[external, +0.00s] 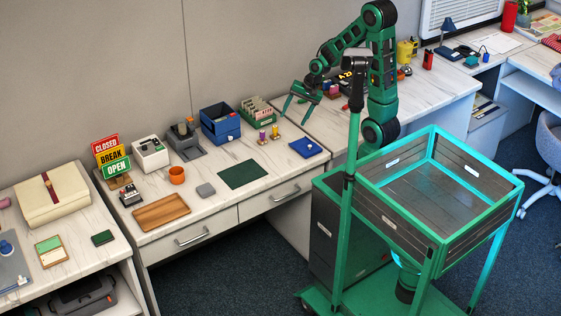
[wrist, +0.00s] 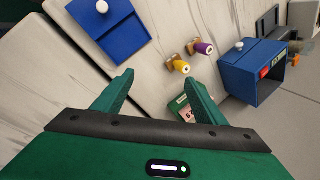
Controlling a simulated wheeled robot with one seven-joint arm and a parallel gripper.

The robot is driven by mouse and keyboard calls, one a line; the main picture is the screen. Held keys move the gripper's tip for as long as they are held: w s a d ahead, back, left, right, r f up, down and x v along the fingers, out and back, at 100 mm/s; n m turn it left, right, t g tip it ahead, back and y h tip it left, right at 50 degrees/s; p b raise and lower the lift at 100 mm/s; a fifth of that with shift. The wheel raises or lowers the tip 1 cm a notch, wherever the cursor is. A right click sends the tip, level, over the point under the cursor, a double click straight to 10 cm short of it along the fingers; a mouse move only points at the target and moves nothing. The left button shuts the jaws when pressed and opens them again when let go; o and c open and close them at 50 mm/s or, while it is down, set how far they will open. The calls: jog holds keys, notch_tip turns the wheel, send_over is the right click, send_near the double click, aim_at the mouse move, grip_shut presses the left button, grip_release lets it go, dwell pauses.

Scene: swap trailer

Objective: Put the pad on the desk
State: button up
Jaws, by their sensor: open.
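My gripper (external: 296,116) is open and empty, held above the back right of the long desk (external: 218,216). In the wrist view my gripper (wrist: 159,78) has its fingers apart over the pale desk top. I cannot tell for sure which thing is the pad. A flat dark green rectangle (external: 243,174) lies on the desk, left of and nearer than my gripper. A flat blue piece (external: 305,147) lies near the desk's right end; a flat blue piece with a white knob (wrist: 108,28) shows at the wrist view's upper left.
Yellow (external: 262,137) and purple (external: 275,131) spools stand close by my gripper. A blue box (external: 220,124), a card holder (external: 257,110), an orange cup (external: 177,175) and a wooden tray (external: 162,212) are on the desk.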

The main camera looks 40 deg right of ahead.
jog(key=s+d+r+n+h, duration=0.1)
jog(key=s+d+r, duration=0.1)
jog(key=d, duration=0.4)
jog(key=s+d+r+h, duration=0.1)
jog(key=s+d+r, duration=0.1)
jog(key=d, duration=0.4)
jog(key=s+d+r+g, duration=0.1)
jog(key=s+d+r, duration=0.1)
jog(key=s+d, duration=0.4)
jog(key=s+d+r+g+h, duration=0.1)
jog(key=s+d+r, duration=0.2)
jog(key=s+d, duration=0.4)
jog(key=s, duration=0.4)
jog(key=shift+r+n+g+h, duration=0.2)
jog(key=shift+n+g+h, duration=0.1)
jog(key=shift+n, duration=0.1)
jog(key=shift+w+f, duration=0.25)
jog(key=shift+w, duration=0.35)
